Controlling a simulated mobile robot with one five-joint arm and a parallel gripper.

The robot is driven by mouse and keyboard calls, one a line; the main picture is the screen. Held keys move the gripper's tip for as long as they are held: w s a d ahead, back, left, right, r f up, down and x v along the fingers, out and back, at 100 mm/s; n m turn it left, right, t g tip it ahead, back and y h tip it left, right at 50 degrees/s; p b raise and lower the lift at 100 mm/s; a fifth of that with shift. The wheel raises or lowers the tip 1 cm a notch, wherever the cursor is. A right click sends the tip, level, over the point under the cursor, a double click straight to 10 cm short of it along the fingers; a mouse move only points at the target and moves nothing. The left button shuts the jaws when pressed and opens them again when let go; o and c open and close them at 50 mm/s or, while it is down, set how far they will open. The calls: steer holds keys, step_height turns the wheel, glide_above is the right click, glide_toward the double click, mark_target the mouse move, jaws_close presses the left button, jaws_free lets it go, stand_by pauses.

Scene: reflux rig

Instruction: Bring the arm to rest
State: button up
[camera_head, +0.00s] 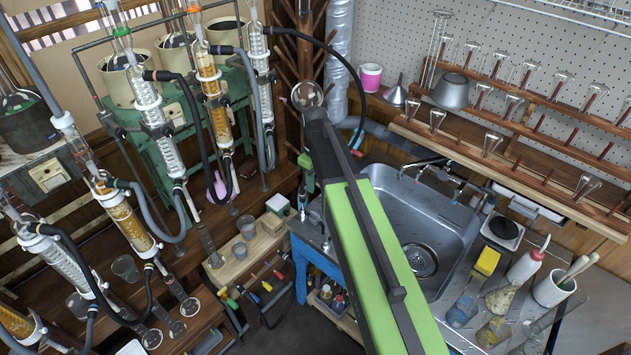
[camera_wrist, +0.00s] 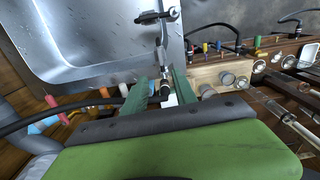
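My arm (camera_head: 375,260), green with a black edge, crosses the camera_head view from the bottom up to a black joint near the middle, in front of the sink's left side. My gripper is mostly hidden behind the arm there; only small green parts show left of it. In the camera_wrist view my gripper (camera_wrist: 160,76) has two dark green fingers standing apart, so it is open. A black fitting and a thin rod show in the gap, seemingly beyond the fingers; I cannot tell their distance. I see nothing clamped between the fingers.
The metal sink (camera_head: 447,225) lies right of and below the arm; it also shows in the camera_wrist view (camera_wrist: 95,40). Glass columns with hoses crowd the left. A wooden rack (camera_head: 590,118) of glassware hangs at right. A yellow sponge (camera_head: 487,261) and bottles stand right of the sink.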

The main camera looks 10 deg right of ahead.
step_height(320, 180, up, 2)
steer(key=shift+r+p, duration=0.25)
steer(key=shift+p, duration=0.3)
steer(key=s+m, duration=0.7)
steer(key=s, duration=0.7)
steer(key=shift+s+a+m, duration=0.2)
steer(key=shift+s+m, duration=0.15)
steer(key=shift+m, duration=0.05)
stand_by(0.4)
